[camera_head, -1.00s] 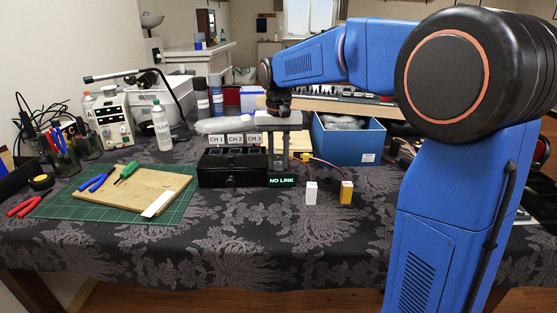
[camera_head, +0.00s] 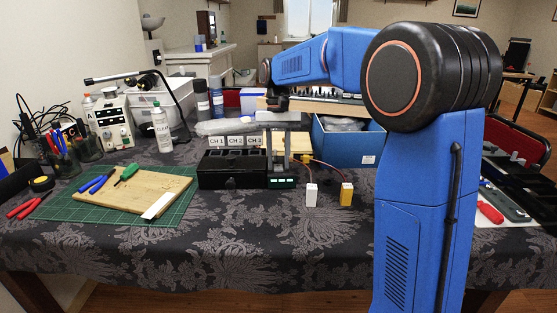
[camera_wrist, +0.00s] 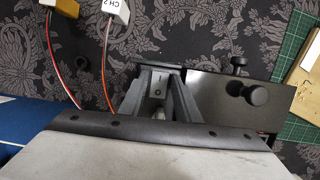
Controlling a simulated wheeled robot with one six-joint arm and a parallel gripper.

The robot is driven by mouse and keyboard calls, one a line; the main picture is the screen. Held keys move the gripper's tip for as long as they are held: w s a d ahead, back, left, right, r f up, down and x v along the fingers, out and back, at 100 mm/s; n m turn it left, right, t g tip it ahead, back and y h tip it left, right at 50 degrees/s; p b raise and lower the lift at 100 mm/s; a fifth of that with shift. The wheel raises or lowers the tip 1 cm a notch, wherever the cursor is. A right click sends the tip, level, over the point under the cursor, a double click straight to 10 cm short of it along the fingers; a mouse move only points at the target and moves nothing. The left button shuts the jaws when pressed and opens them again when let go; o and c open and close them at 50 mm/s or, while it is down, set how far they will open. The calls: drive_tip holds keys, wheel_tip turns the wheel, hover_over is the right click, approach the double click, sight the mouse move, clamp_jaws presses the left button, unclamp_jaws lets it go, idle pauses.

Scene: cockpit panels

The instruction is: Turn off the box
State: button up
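The box (camera_head: 222,170) is a low black unit on the dark patterned tablecloth, with several CH labels behind it. A small display (camera_head: 281,182) at its right end shows several green marks. In the wrist view the box's black top (camera_wrist: 215,100) lies right of my gripper and bears black knobs (camera_wrist: 256,94). My gripper (camera_head: 278,150) points down at the box's right end. In the wrist view its grey fingers (camera_wrist: 159,84) frame a small grey part with a light mark, perhaps a switch. Contact and finger gap are unclear.
A white plug (camera_head: 311,194) and a yellow plug (camera_head: 346,194) stand on the cloth, with wires running near my gripper. A blue bin (camera_head: 347,146) is behind them. A green mat (camera_head: 100,212) with a wooden board lies left. The front cloth is clear.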

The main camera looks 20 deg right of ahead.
drive_tip(key=v, duration=1.7)
drive_tip(key=shift+r, duration=0.2)
drive_tip(key=shift+s, duration=0.1)
